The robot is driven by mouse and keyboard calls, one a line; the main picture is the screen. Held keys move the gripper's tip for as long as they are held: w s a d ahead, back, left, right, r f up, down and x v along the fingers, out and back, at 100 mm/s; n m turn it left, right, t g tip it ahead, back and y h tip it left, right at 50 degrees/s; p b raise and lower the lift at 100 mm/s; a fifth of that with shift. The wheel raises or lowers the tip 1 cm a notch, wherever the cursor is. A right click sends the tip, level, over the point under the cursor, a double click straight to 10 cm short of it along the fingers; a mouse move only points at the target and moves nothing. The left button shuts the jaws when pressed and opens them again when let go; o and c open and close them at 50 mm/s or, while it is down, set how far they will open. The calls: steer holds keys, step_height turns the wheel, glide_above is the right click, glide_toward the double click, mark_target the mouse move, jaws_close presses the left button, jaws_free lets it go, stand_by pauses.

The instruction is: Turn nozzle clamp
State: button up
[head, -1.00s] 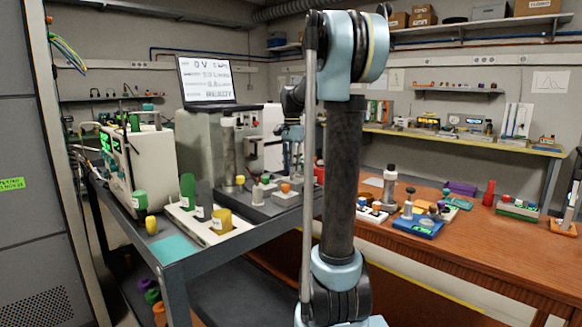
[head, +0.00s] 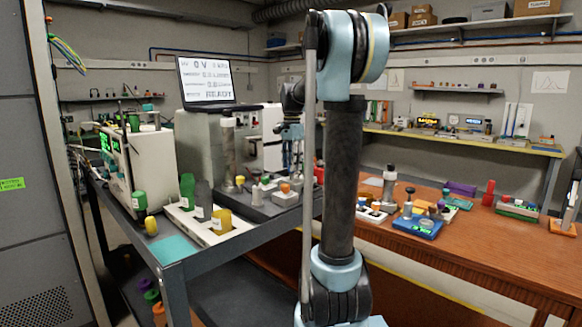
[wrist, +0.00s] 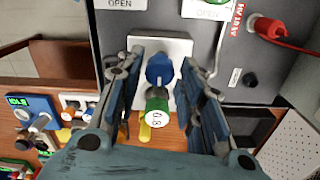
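In the wrist view a blue knob (wrist: 159,68), which looks like the nozzle clamp, sits on a white plate (wrist: 176,46) on the dark panel. A green cylinder with a white round numbered face (wrist: 157,107) lies just below the knob in the picture. My gripper (wrist: 162,66) is open, with one finger on each side of the knob. Gaps show between the fingers and the knob. In the head view my gripper (head: 291,132) is small, by the grey machine, and partly hidden by my arm. The knob cannot be made out there.
In the wrist view a red plug and cable (wrist: 268,28) are at the upper right. In the head view a cart (head: 200,262) carries a white instrument (head: 150,165) and labelled vials. A screen (head: 206,80) stands on the machine. A wooden bench (head: 480,255) is at the right.

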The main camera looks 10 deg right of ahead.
step_height(320, 180, up, 11)
steer(key=shift+r, duration=0.15)
stand_by(0.4)
steer(key=s+f+n+t, duration=0.2)
steer(key=s+f+n, duration=1.1)
steer(key=s+f, duration=1.9)
steer(key=s, duration=0.3)
steer(key=shift+f, duration=0.35)
steer(key=shift+w+d, duration=0.1)
